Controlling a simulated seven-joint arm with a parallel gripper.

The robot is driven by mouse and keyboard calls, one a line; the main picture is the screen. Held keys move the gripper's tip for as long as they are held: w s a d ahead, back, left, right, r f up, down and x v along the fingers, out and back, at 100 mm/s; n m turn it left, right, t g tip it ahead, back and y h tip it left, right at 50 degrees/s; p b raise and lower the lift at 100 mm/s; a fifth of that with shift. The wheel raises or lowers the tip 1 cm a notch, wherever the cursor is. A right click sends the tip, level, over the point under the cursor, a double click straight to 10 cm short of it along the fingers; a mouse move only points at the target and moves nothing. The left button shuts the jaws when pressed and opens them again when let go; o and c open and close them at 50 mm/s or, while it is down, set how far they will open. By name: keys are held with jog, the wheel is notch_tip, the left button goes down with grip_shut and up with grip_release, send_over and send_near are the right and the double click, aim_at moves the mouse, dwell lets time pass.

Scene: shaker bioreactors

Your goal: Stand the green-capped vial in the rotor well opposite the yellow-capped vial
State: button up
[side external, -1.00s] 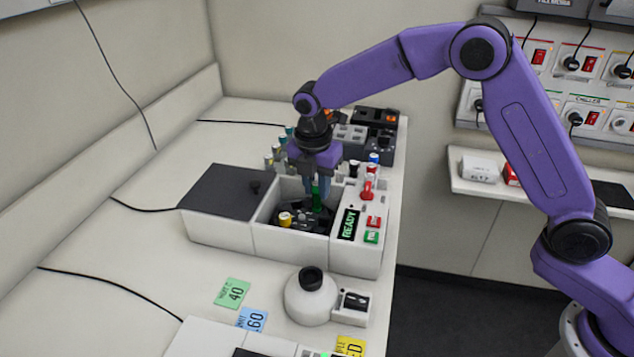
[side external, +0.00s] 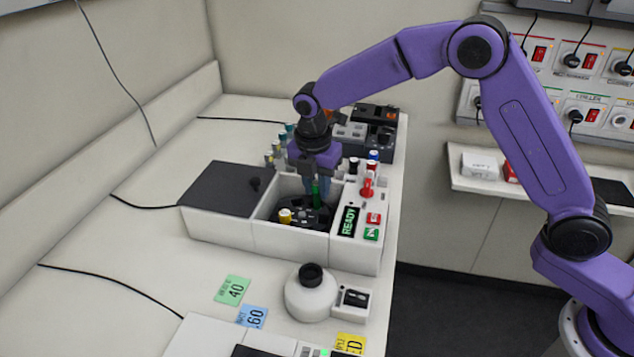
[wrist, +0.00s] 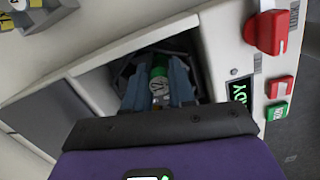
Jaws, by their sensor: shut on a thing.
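The green-capped vial (side external: 316,193) is upright between the fingers of my gripper (side external: 318,186), over the rotor in the open chamber. It also shows in the wrist view (wrist: 160,80) between the two blue-grey fingers (wrist: 160,88). My gripper is shut on it. The yellow-capped vial (side external: 285,216) stands in the black rotor (side external: 305,217) on the left-front side. The green vial is on the far right side of the rotor. Whether its lower end is inside a well is hidden.
The chamber's white walls (side external: 288,241) surround the rotor closely. A dark lid (side external: 225,187) is to the left. A panel with a READY display (side external: 348,221) and a red switch (side external: 367,187) is to the right. Several capped vials (side external: 279,148) stand behind.

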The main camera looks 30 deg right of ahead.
aim_at(317, 183)
jog(key=shift+f, duration=1.1)
jog(key=o, duration=0.9)
jog(key=shift+r, duration=3.55)
